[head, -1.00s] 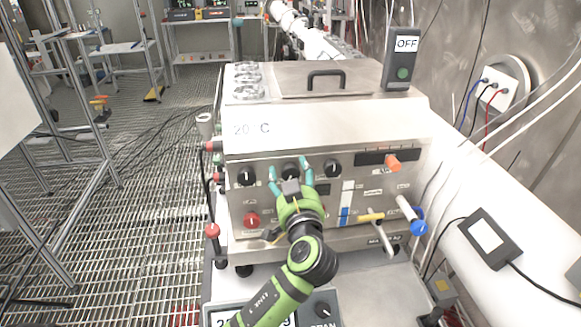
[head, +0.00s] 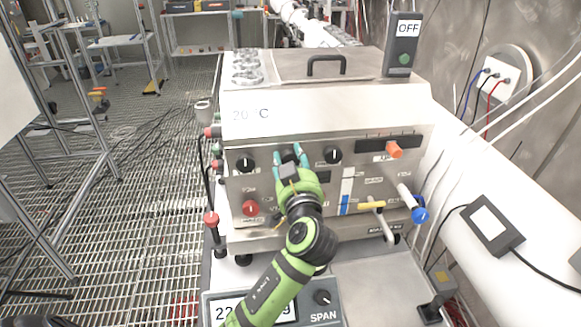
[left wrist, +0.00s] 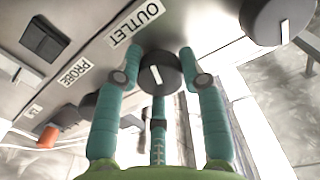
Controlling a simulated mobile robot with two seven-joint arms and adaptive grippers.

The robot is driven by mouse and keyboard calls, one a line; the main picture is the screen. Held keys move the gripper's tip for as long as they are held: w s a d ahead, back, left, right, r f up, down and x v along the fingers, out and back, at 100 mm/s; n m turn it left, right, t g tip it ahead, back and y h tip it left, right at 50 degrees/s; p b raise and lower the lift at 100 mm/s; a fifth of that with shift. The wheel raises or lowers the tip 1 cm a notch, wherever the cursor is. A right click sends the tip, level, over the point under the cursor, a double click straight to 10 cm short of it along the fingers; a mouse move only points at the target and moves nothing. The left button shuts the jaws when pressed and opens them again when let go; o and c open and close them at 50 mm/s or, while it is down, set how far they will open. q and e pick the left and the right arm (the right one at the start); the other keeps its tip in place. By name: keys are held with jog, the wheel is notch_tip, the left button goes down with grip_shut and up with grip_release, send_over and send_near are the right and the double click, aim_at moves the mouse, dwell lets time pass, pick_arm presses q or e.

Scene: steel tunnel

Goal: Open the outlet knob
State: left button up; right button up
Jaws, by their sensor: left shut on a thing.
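The outlet knob (left wrist: 160,76) is a black round knob with a white pointer line. It sits below the OUTLET label in the left wrist view, and the line is slightly tilted there. In the head view my green left arm reaches up from the bottom to the panel, with the left gripper (head: 288,153) at the middle knob of the upper row. The fingers partly cover the outlet knob (head: 288,156) there. My right gripper is not in view.
Black knobs flank it at left (head: 245,161) and right (head: 333,156). A scale (head: 322,299) stands below, near my arm.

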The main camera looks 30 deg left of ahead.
pick_arm(q)
jog(key=shift+r, duration=0.2)
jog(key=o, duration=1.2)
jog(key=shift+c, duration=0.2)
jog(key=shift+f, duration=0.1)
jog(key=v, duration=1.2)
